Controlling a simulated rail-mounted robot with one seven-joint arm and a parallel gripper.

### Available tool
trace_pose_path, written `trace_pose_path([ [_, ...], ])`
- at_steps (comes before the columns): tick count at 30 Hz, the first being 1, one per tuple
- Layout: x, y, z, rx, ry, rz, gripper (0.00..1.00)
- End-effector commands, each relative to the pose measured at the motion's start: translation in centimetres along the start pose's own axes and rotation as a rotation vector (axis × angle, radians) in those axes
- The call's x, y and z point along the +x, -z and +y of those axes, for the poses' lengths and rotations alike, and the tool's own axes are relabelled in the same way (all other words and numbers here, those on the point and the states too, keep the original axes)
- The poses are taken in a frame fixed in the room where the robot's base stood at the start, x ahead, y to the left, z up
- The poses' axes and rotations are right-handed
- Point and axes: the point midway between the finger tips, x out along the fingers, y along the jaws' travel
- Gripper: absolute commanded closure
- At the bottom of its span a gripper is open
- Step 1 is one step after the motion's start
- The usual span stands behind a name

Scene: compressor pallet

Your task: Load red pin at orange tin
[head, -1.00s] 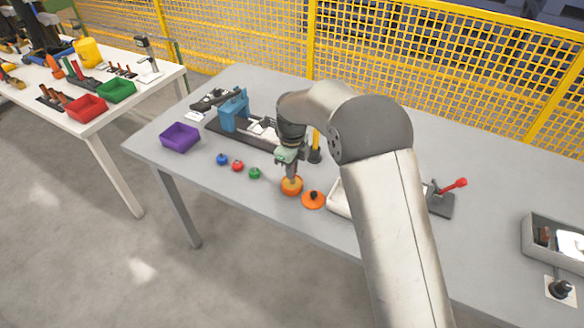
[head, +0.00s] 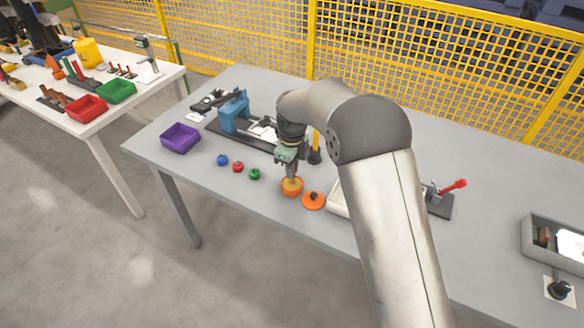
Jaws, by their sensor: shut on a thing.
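The orange tin (head: 292,192) stands near the front edge of the grey table. Its orange lid (head: 313,202) with a dark knob lies just to its right. My gripper (head: 291,180) points down right over the tin, with its fingertips at the tin's opening. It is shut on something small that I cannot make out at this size. A small red knob-like piece (head: 237,166) lies on the table left of the tin, between a blue one (head: 222,160) and a green one (head: 254,173). I cannot tell whether this is the red pin. The inside of the tin is mostly hidden.
A purple bin (head: 180,137) stands at the left, and a blue fixture (head: 235,111) on a dark base behind. A yellow post (head: 316,141) stands close behind my gripper. A white tray (head: 338,200) is partly hidden by my arm. A red-handled clamp (head: 441,199) is farther right.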

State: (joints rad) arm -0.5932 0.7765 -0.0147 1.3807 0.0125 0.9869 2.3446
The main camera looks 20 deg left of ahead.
Motion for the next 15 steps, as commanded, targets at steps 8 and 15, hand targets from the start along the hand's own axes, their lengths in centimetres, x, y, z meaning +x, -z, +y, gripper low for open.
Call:
trace_pose_path([
  [8, -2.7, -0.1, 0.0, -0.001, 0.003, -0.002, 1.0],
  [15, -4.7, -0.1, 0.0, -0.001, 0.002, -0.002, 1.0],
])
